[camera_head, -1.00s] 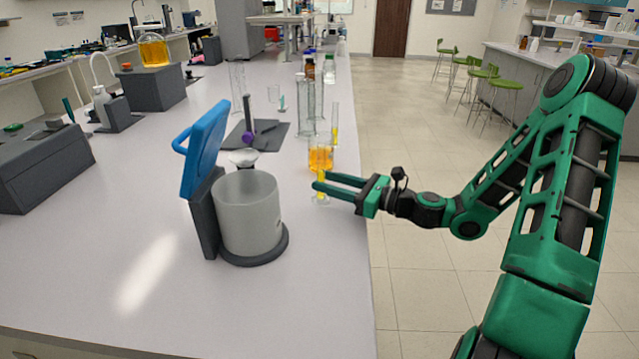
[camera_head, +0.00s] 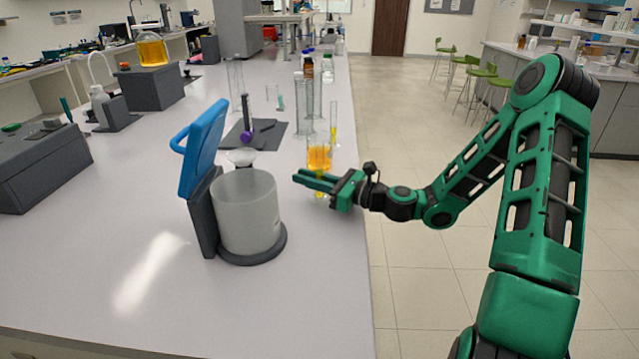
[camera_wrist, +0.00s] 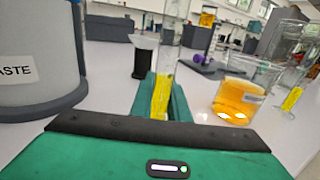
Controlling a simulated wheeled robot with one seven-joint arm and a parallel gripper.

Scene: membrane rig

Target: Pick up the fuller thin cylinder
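A thin clear cylinder with yellow liquid (camera_wrist: 161,97) stands between the two green fingers of my gripper (camera_wrist: 163,92) in the wrist view. The fingers lie close along both its sides and look shut on it. In the head view my gripper (camera_head: 306,178) reaches left across this cylinder, whose yellow foot (camera_head: 319,192) shows just below the fingers. It appears to be at table height. A second thin cylinder with yellow liquid (camera_head: 333,135) stands farther back near the bench's right edge. It also shows at the right of the wrist view (camera_wrist: 291,99).
A beaker of orange liquid (camera_head: 319,157) stands just behind my gripper. A large grey waste bin (camera_head: 247,215) with a raised blue lid (camera_head: 205,148) stands to the left. Tall clear cylinders (camera_head: 305,100) and bottles stand behind. The front bench is clear.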

